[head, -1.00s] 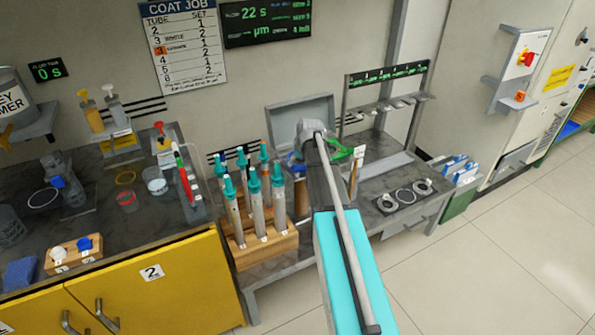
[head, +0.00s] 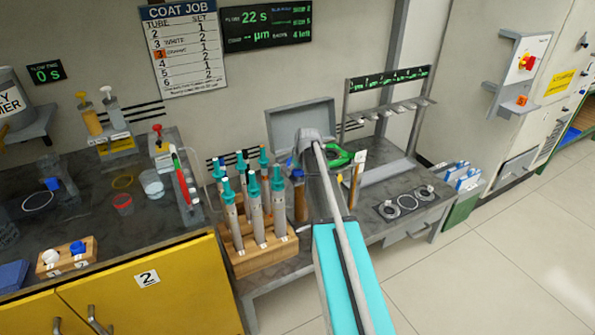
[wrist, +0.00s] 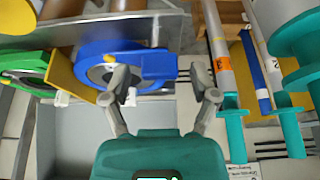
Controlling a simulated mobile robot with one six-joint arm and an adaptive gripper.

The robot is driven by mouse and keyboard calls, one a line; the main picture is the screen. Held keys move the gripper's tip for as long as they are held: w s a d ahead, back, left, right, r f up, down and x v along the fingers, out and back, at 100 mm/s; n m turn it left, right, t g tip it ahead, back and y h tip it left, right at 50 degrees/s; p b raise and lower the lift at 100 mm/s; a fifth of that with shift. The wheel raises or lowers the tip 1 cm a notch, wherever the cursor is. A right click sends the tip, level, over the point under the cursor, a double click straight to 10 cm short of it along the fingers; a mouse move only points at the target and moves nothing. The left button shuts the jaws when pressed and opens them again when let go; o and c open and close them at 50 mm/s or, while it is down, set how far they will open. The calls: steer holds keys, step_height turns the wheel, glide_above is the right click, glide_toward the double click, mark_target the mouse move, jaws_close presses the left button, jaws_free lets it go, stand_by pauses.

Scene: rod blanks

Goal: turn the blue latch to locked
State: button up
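The blue latch (wrist: 154,65) is a blue bar on a round blue ring with a dark inside (wrist: 105,72) in the wrist view. My gripper (wrist: 161,74) is open, with one finger on each side of the blue bar. The left fingertip overlaps the ring's face; I cannot tell whether either finger touches. In the head view only a small blue part (head: 291,163) shows beside my arm, which hides the rest and my fingers.
A green ring (wrist: 24,70) with a yellow plate (wrist: 60,74) is left of the blue ring. Teal-ended tubes (head: 252,185) stand in a wooden rack (head: 262,255) left of my arm. A bench part with round holders (head: 407,203) is to the right.

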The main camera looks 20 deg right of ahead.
jaws_close()
steer(key=shift+n, duration=0.4)
steer(key=n+y, duration=0.1)
steer(key=n, duration=0.1)
steer(key=n+y, duration=0.1)
steer(key=n, duration=0.1)
steer(key=shift+w+d+g, duration=0.1)
steer(key=shift+d+g, duration=0.05)
steer(key=shift+g, duration=0.15)
steer(key=n+g+y, duration=0.1)
steer(key=n, duration=0.4)
stand_by(0.4)
steer(key=shift+o, duration=1)
jaws_free()
